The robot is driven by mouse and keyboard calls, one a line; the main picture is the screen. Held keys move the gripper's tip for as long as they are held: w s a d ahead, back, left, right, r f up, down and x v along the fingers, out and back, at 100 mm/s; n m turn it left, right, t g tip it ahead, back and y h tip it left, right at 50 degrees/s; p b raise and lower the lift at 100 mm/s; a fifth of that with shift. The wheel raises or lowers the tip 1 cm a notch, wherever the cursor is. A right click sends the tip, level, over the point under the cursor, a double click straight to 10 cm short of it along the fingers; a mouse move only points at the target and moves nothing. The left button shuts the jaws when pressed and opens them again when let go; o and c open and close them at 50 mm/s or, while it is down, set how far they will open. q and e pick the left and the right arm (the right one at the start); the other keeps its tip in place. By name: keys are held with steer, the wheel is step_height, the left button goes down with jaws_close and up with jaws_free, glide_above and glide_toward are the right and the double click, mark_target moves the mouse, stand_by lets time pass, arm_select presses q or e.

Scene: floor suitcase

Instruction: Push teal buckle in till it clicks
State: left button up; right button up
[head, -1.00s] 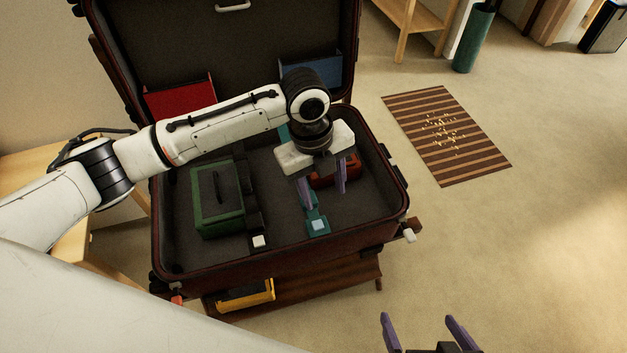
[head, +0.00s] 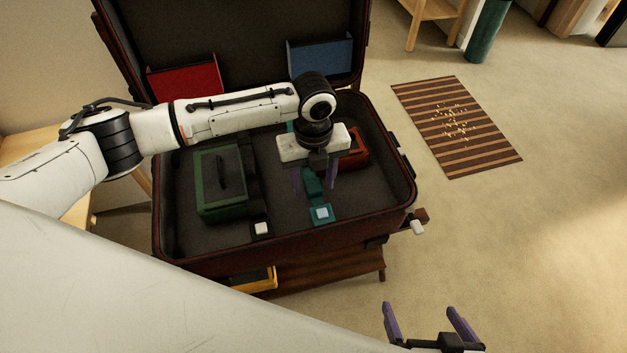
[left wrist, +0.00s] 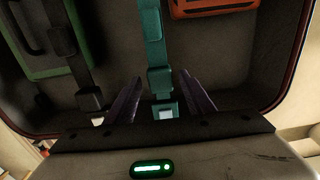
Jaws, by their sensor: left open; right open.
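The teal strap's buckle tongue (head: 313,184) lies on the suitcase floor, just behind the teal receiver (head: 321,213) with its pale blue button. The tongue also shows in the left wrist view (left wrist: 160,79), with the receiver (left wrist: 166,112) just below it. I cannot tell whether they touch. My left gripper (head: 315,182) is open above the tongue, its purple fingers on either side of the strap; in the left wrist view the strap runs between the fingers (left wrist: 161,98). My right gripper (head: 428,326) is open and empty at the bottom, outside the suitcase.
The open suitcase (head: 285,243) holds a green box (head: 220,180) at left, a dark strap with a white-buttoned receiver (head: 261,229), and a red-orange box (head: 355,150) right of my left gripper. Red (head: 185,82) and blue (head: 320,56) pockets line the lid. A striped mat (head: 455,125) lies right.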

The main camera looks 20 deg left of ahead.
arm_select(q)
jaws_close()
steer(key=shift+s+d+r+p, duration=0.2)
steer(key=shift+s+d+p, duration=0.35)
steer(key=shift+p, duration=0.6)
steer(key=shift+s+d+p, duration=0.15)
steer(key=shift+s+p, duration=0.2)
steer(key=shift+s, duration=0.1)
steer(key=shift+s+f, duration=0.1)
steer(key=shift+f, duration=0.1)
steer(key=shift+d+f, duration=0.1)
jaws_free()
